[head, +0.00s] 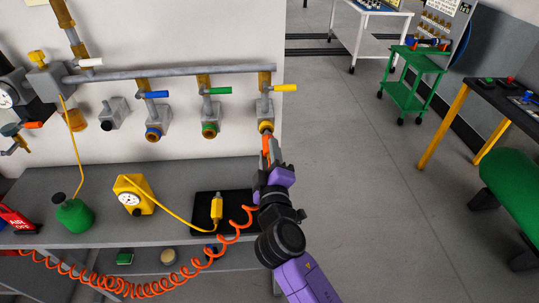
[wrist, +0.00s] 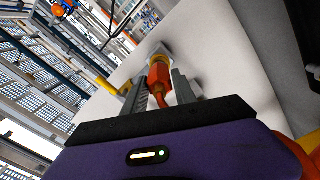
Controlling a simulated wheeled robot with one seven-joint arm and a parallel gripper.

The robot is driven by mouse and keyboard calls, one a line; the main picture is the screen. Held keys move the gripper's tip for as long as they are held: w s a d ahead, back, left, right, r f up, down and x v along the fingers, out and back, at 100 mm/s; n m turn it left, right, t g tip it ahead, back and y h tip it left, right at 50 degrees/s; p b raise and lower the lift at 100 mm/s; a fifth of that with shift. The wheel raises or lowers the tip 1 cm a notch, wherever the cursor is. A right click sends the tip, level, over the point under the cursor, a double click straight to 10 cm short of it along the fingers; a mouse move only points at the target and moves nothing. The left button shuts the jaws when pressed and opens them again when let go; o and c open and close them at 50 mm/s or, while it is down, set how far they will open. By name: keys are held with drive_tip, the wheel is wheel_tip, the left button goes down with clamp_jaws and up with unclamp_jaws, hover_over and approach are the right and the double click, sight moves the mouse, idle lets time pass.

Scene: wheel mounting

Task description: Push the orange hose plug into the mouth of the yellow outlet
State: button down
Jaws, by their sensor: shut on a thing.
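The yellow outlet (head: 265,126) is the rightmost valve on the wall pipe, with a yellow lever (head: 285,88) above it. The orange hose plug (head: 266,147) is right below the outlet's mouth, its top end at or against the yellow ring. My gripper (head: 268,160) is shut on the plug from below. In the wrist view the plug (wrist: 158,78) stands between the two fingers, pointing at the yellow ring (wrist: 160,59). How deep its tip sits in the mouth is hidden.
Other outlets are blue (head: 153,134) and green (head: 209,130), to the left. The orange coiled hose (head: 135,290) hangs along the grey bench (head: 150,180). A yellow gauge box (head: 133,195) and a green bottle (head: 74,214) stand on it. Open floor lies to the right.

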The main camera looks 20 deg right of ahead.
drive_tip(key=shift+x, duration=1.05)
drive_tip(key=c, duration=0.9)
unclamp_jaws()
drive_tip(key=shift+s, duration=0.1)
drive_tip(key=shift+s+a+f+b, duration=0.1)
drive_tip(key=shift+s+a+b, duration=0.1)
drive_tip(key=shift+s+b, duration=0.15)
drive_tip(key=b+v, duration=0.1)
drive_tip(key=v, duration=0.5)
drive_tip(key=shift+s, duration=0.4)
drive_tip(key=shift+a+r, duration=0.15)
drive_tip(key=shift+r, duration=0.05)
